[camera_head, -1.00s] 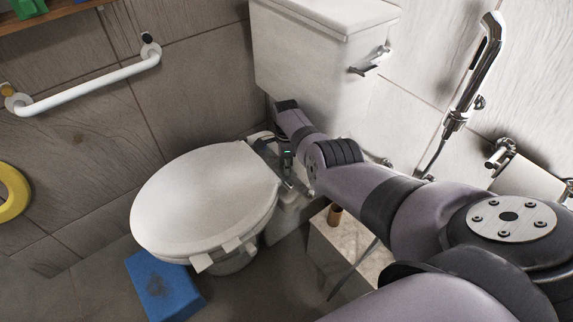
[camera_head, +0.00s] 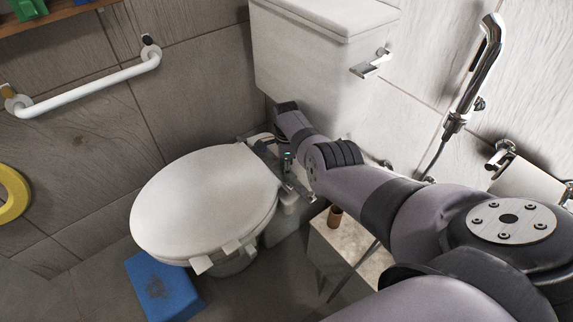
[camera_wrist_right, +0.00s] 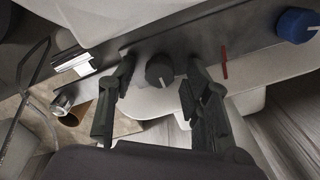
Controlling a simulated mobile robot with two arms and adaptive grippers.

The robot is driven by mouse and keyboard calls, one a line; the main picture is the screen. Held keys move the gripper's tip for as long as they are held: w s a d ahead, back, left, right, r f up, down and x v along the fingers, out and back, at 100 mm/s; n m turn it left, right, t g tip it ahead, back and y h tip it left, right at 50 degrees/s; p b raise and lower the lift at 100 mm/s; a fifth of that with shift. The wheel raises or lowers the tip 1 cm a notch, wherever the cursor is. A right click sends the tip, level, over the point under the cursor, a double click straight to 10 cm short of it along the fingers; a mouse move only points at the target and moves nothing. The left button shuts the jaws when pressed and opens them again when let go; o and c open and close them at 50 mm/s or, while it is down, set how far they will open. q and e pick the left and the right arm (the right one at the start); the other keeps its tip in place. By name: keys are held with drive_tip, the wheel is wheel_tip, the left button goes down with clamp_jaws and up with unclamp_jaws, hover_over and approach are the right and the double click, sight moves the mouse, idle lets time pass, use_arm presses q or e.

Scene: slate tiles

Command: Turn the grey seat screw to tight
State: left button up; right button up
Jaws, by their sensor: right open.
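The grey seat screw (camera_wrist_right: 159,70) is a dark round knob with a pale pointer line, on a metal bar (camera_wrist_right: 185,38) behind the seat. A red mark (camera_wrist_right: 224,62) is on the bar to its right in the right wrist view. My right gripper (camera_wrist_right: 160,76) is open, with one finger on each side of the grey screw; gaps show between fingers and knob. In the head view, my right gripper (camera_head: 287,153) reaches down at the rear of the white toilet seat (camera_head: 205,200), where the screw is too small to make out. My left gripper is not in view.
A blue knob (camera_wrist_right: 295,25) sits farther along the bar. The cistern (camera_head: 320,75) with its flush lever (camera_head: 370,64) stands behind my wrist. A pale stand (camera_head: 345,245) with a brown cup (camera_head: 334,216) is beside the toilet. A blue block (camera_head: 162,287) lies on the floor.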

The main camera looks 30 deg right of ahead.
wheel_tip(320, 180, up, 12)
idle(0.6)
idle(0.5)
